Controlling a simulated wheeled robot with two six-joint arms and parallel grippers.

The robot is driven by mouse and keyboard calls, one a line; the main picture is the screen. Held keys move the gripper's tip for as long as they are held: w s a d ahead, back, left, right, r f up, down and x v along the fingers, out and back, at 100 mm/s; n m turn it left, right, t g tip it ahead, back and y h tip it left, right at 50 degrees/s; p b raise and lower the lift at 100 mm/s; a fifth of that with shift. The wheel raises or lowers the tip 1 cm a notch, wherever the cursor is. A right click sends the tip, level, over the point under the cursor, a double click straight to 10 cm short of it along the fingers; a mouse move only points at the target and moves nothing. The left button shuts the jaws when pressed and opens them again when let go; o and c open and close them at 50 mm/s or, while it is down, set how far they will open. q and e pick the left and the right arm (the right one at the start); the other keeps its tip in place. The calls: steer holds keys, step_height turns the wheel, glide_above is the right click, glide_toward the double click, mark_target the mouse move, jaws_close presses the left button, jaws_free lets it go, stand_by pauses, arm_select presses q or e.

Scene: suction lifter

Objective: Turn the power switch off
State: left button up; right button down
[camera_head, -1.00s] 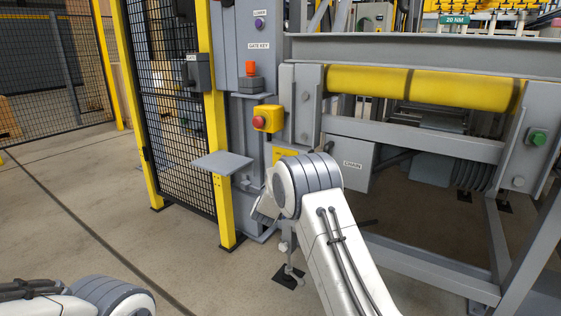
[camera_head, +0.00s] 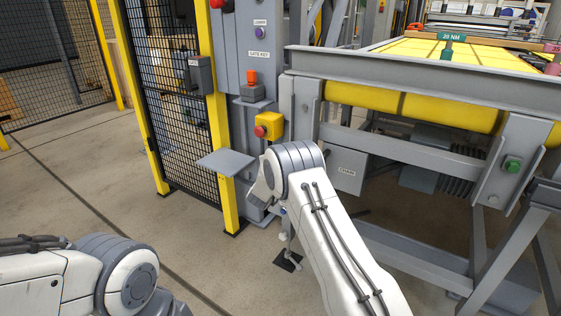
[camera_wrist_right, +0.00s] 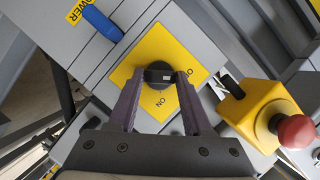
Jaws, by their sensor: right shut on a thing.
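In the head view my right arm hides the switch and the right gripper. My left arm shows at the lower left there, with its gripper out of view.
A yellow box with a red stop button (camera_wrist_right: 296,130) stands close right of the plate; it also shows in the head view (camera_head: 269,126). A blue handle (camera_wrist_right: 102,24) lies upper left, near a "POWER" label. A grey shelf (camera_head: 225,161) juts out by the yellow fence post.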

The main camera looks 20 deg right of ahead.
steer(key=shift+n+g+p, duration=0.3)
steer(key=shift+n+p, duration=0.2)
steer(key=shift+p, duration=0.4)
steer(key=shift+c, duration=1.8)
jaws_free()
steer(key=shift+s+a+r, duration=0.1)
steer(key=shift+s+a, duration=0.05)
steer(key=p+v, duration=0.2)
steer(key=v, duration=0.8)
